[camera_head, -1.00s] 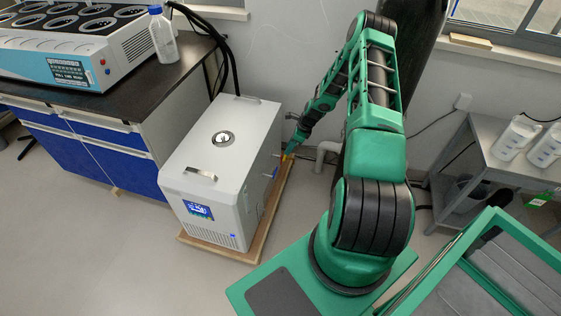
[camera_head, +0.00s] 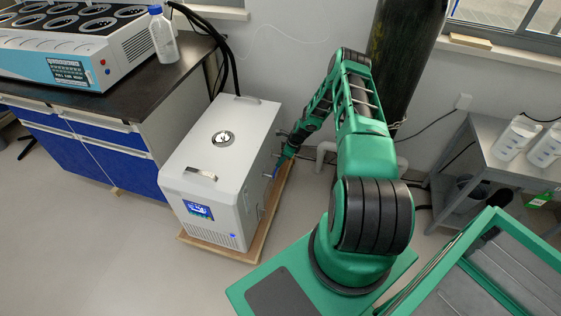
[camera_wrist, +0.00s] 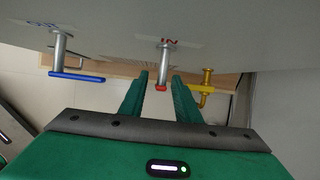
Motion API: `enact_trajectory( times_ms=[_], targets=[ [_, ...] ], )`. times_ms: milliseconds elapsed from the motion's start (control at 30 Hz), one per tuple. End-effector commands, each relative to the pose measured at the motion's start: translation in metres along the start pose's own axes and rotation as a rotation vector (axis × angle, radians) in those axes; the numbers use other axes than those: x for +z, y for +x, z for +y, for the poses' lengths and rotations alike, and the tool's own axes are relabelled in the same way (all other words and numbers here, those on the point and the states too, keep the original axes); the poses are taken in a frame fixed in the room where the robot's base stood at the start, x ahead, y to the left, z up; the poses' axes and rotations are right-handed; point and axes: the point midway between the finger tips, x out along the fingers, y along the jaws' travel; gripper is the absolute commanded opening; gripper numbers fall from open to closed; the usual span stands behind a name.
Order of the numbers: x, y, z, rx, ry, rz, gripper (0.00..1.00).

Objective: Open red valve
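The white box-shaped machine (camera_head: 205,165) stands on the floor with its valves on its right side. In the wrist view the red valve (camera_wrist: 161,88) is a small red piece at the end of a silver pipe under a red "IN" label. My gripper (camera_wrist: 160,80) is open, with its two green fingers either side of the red valve and gaps still showing. I cannot tell whether either finger touches it. In the head view my gripper (camera_head: 284,158) is at the machine's right side, and the red valve is not discernible there.
A blue valve handle (camera_wrist: 77,76) is left of the fingers. A yellow valve (camera_wrist: 206,88) sits close to the right finger. The machine rests on a wooden base (camera_head: 270,222). A dark cylinder (camera_head: 405,50) stands behind my arm, and a grey side table (camera_head: 490,160) is at right.

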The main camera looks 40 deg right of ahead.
Motion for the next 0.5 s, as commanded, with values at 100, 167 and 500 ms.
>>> enact_trajectory(
  times_ms=[100, 167, 500],
  targets=[
    [0.0, 0.0016, -0.0004, -0.001, 0.0, 0.0, 0.3],
    [-0.0001, 0.0016, -0.0005, -0.001, 0.0, 0.0, 0.3],
    [-0.0002, 0.0012, -0.0006, -0.001, 0.0, 0.0, 0.0]
  ],
)
